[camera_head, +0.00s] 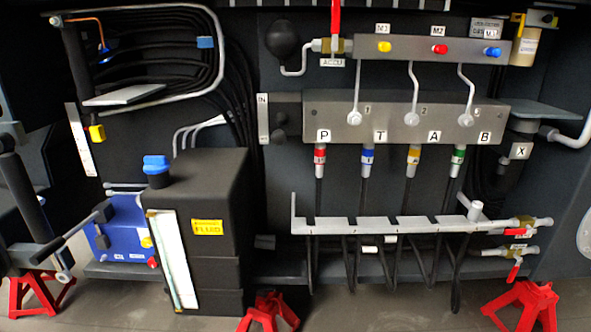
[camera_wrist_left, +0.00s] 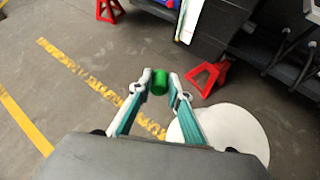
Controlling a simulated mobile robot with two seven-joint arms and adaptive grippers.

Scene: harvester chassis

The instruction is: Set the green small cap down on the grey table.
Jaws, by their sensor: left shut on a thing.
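The green small cap (camera_wrist_left: 159,79) is between the fingertips of my left gripper (camera_wrist_left: 160,86) in the left wrist view. The gripper is shut on it and holds it above the floor. A pale round disc (camera_wrist_left: 238,128) lies below and to the right of the gripper, partly hidden by the right finger. I cannot tell whether this disc is the grey table, and no other surface is clearly the table. Neither gripper shows in the head view.
The chassis holds a grey manifold (camera_head: 290,122), a black fluid tank (camera_head: 215,190) and a hose rail (camera_head: 375,225). Open floor (camera_wrist_left: 60,110) with yellow lines lies left of the gripper.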

